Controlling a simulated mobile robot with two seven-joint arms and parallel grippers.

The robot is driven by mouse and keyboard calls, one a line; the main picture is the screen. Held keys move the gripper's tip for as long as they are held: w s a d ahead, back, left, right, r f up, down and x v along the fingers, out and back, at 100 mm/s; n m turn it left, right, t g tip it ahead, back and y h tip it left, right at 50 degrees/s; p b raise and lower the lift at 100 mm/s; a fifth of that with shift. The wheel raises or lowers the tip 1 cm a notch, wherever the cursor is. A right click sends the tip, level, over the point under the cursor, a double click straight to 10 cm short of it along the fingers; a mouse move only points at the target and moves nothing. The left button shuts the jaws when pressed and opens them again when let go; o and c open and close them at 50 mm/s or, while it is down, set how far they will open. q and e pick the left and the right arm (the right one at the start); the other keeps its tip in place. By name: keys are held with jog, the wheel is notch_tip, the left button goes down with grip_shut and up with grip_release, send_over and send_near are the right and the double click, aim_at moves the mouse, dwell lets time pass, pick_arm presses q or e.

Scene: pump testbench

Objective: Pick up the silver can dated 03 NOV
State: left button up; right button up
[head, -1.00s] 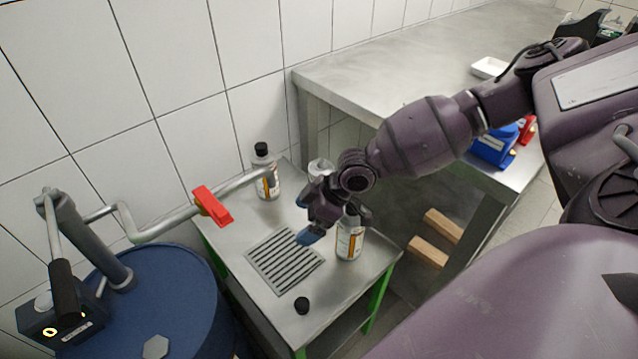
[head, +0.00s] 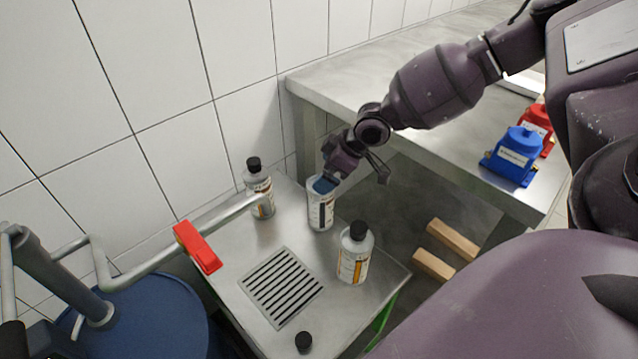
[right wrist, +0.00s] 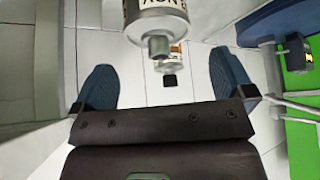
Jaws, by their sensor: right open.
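Three silver cans stand upright on the small steel table. The middle can (head: 321,212) is partly covered by my right gripper (head: 350,178). A front can (head: 355,258) and a rear-left can (head: 260,192) have black caps. In the right wrist view my right gripper (right wrist: 162,62) is open, with blue fingertips apart and nothing between them touching. A near can (right wrist: 161,17) with a bare neck and upside-down letters like "NOV" appears ahead, roughly centred between the fingers. A black-capped can (right wrist: 171,66) shows behind it. The full date is not legible. My left gripper is not in view.
A grate (head: 281,287) and a loose black cap (head: 303,341) are on the small table (head: 225,290). A pipe with a red handle (head: 197,246) crosses its left side. A blue drum (head: 150,320) stands left. The larger bench (head: 350,85) holds a blue device (head: 514,157).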

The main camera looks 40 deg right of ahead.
aim_at(321, 201)
jog(key=shift+b+x, duration=0.35)
jog(key=shift+x, duration=2.35)
jog(key=shift+s+d+f, duration=0.1)
jog(key=shift+s+f, duration=0.05)
jog(key=shift+c, duration=0.3)
jog(key=c, duration=1.7)
jog(key=shift+c, duration=0.2)
